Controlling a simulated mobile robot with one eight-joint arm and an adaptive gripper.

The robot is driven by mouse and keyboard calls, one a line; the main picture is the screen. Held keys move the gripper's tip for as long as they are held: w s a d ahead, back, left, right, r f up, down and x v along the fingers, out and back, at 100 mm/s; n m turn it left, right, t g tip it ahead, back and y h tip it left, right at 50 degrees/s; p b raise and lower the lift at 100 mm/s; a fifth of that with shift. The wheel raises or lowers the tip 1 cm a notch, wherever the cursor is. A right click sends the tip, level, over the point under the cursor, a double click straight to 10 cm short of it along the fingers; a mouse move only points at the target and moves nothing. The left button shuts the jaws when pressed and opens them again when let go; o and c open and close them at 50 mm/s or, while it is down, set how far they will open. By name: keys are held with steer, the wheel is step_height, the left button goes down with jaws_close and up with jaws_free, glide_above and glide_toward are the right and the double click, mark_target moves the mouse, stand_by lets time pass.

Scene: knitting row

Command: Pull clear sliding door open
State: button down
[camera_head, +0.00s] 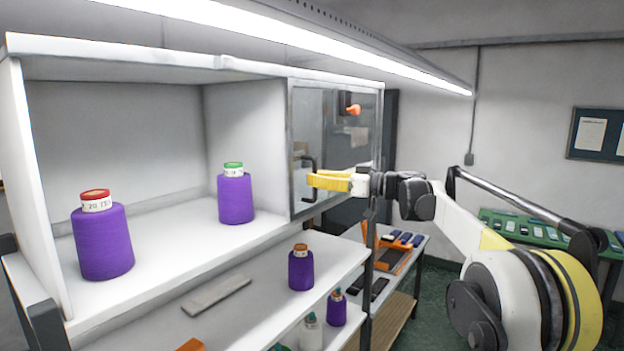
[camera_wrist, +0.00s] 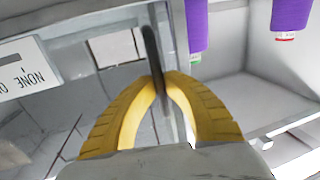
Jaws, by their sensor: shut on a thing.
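The clear sliding door (camera_head: 330,120) is a grey-framed transparent panel at the right end of the white cabinet (camera_head: 140,60). The left part of the cabinet front is uncovered. A dark upright bar handle (camera_head: 308,165) is on the door's left side. My gripper (camera_head: 314,181), with yellow fingers, reaches in from the right to this handle. In the wrist view my gripper (camera_wrist: 158,80) has its fingertips closed around the dark handle (camera_wrist: 152,48). The fingers hide part of the handle.
Two purple yarn cones, one with a red top (camera_head: 102,242) and one with a green top (camera_head: 235,197), stand inside the cabinet. An orange knob (camera_head: 353,109) shows near the door's top.

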steer(key=c, duration=1.5)
jaws_free()
steer(key=shift+o, duration=0.2)
steer(key=shift+d, duration=0.1)
steer(key=v, duration=1.2)
